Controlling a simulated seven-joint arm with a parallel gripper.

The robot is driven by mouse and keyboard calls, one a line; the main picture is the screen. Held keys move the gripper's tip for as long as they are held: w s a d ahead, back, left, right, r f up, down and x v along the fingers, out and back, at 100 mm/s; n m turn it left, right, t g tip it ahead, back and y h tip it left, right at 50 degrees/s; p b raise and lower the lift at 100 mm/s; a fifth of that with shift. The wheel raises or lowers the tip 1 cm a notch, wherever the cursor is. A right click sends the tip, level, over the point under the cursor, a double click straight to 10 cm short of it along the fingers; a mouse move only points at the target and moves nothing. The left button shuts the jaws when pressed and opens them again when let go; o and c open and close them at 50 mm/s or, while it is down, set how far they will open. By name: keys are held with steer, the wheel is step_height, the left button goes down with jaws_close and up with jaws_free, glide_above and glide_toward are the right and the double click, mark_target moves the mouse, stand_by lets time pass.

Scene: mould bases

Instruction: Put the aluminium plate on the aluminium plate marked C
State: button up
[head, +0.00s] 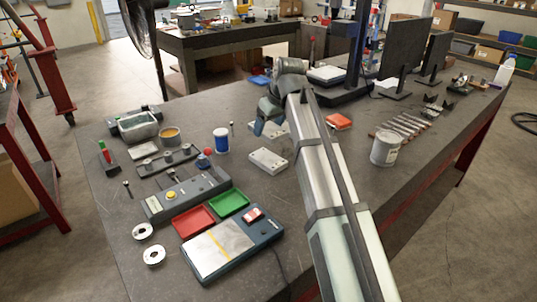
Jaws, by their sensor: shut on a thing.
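A pale aluminium plate with small holes (268,160) lies flat on the dark workbench, just in front of my gripper; no letter can be read on it. My gripper (265,128) points down over the bench behind that plate and is shut. A second pale plate (281,130) shows at the gripper's fingers, partly hidden by the gripper and my arm. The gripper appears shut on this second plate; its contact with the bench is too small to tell. No mark C is legible on either plate.
A blue-and-white can (221,140) stands left of the plates. A control box (187,192), red tray (194,221), green tray (228,202) and scale (232,249) are at the front left. A large tin (386,149) and orange-red block (338,121) stand right of my arm.

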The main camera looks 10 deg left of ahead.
mark_target(276, 132)
steer(key=shift+f, duration=4.55)
steer(key=shift+f, duration=0.2)
steer(key=o, duration=1.5)
steer(key=shift+c, duration=0.2)
steer(key=shift+r, duration=0.15)
steer(key=v, duration=1.2)
